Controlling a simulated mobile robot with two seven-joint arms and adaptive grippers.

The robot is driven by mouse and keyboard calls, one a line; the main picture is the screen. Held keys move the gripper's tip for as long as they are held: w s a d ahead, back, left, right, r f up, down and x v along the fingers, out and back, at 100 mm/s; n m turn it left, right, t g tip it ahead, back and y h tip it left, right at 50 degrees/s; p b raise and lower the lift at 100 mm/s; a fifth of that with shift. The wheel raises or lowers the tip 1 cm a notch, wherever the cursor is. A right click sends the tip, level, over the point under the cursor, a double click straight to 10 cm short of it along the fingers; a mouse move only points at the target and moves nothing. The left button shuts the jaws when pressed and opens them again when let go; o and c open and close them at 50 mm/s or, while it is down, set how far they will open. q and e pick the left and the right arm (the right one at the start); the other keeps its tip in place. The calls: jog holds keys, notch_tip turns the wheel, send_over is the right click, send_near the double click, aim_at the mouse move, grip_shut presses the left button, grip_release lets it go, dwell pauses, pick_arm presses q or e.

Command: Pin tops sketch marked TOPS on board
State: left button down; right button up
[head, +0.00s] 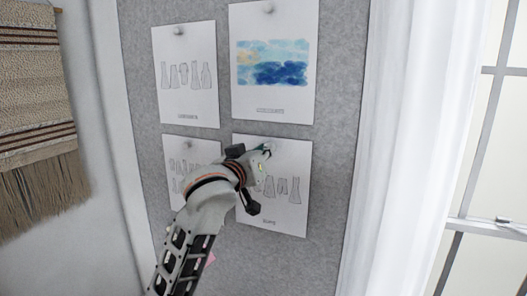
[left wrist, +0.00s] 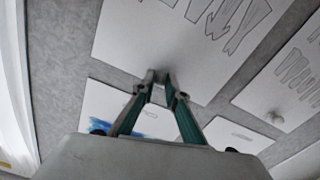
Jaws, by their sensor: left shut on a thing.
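The sketch sheet at the lower right (head: 289,211) hangs flat on the grey board (head: 335,150). It shows garment outlines and a small label too blurred to read surely. It fills the upper part of the left wrist view (left wrist: 165,40). My left gripper (head: 266,151) is at the sheet's top middle, its fingertips (left wrist: 159,82) close together against the paper. It is shut on what seems to be the sheet's pin, mostly hidden between the fingertips. My right gripper is not in view.
A garment sketch (head: 186,95) and a blue watercolour sheet (head: 274,103) are pinned above. Another sketch (head: 178,150) hangs at lower left, partly behind my arm. A woven hanging (head: 35,110) is on the left, a white curtain (head: 415,130) and window on the right.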

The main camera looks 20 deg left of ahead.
pick_arm(q)
jog(key=shift+w, duration=0.2)
jog(key=c, duration=1.9)
grip_release()
jog(key=shift+s, duration=0.15)
jog(key=s+a, duration=0.1)
jog(key=s, duration=1.1)
notch_tip(320, 180, down, 32)
jog(key=s+r+m+g, duration=0.1)
jog(key=m+g, duration=0.1)
jog(key=g, duration=0.2)
jog(key=s+f+m+g, duration=0.1)
jog(key=s+f, duration=0.7)
jog(key=f, duration=0.1)
jog(key=s+a+f+m+g, duration=0.1)
jog(key=s+f, duration=0.7)
jog(key=f, duration=0.2)
jog(key=s+a+f+m+g, duration=0.1)
jog(key=s+f, duration=0.7)
jog(key=f, duration=0.2)
jog(key=shift+f+m+g, duration=0.15)
jog(key=shift+m+g, duration=0.15)
jog(key=shift+m, duration=0.1)
